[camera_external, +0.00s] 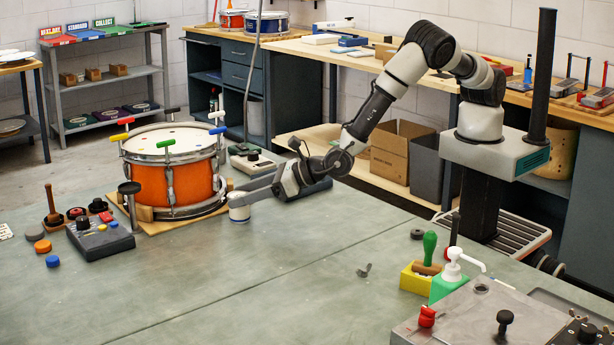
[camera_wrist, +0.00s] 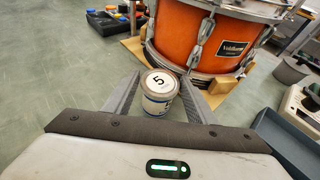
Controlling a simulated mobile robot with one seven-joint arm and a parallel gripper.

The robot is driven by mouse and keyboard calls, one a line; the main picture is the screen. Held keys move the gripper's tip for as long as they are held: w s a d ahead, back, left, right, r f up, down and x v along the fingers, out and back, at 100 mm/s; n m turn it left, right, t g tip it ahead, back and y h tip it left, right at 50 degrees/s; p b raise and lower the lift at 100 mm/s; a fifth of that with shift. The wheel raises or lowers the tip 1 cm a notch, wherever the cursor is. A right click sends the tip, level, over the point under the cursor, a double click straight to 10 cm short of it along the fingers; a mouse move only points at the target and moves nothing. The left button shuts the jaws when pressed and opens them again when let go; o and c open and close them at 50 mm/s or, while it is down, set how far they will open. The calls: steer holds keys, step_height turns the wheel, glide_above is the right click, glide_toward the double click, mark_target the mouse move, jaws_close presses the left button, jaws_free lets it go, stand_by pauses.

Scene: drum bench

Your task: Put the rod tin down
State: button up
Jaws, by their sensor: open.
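The rod tin (camera_external: 239,207) is a small white can with a blue band. It stands upright on the grey bench top, just right of the orange drum's wooden base. In the wrist view the tin (camera_wrist: 159,87) shows its pale lid marked 5. My gripper (camera_external: 243,195) is low and level at the tin. In the wrist view its two fingers (camera_wrist: 162,88) lie on either side of the tin, open. Whether either finger touches the tin I cannot tell.
The orange drum (camera_external: 169,189) with coloured key handles stands close by on a wooden base. A grey control box (camera_external: 102,239) is left of it. A grey-green device (camera_external: 252,161) sits behind my gripper. The front middle of the bench is clear apart from a small wing nut (camera_external: 364,270).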

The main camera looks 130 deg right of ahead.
mark_target(226, 219)
steer(key=x, duration=0.5)
steer(key=shift+w+d+f, duration=0.1)
steer(key=c, duration=0.9)
steer(key=shift+o, duration=0.2)
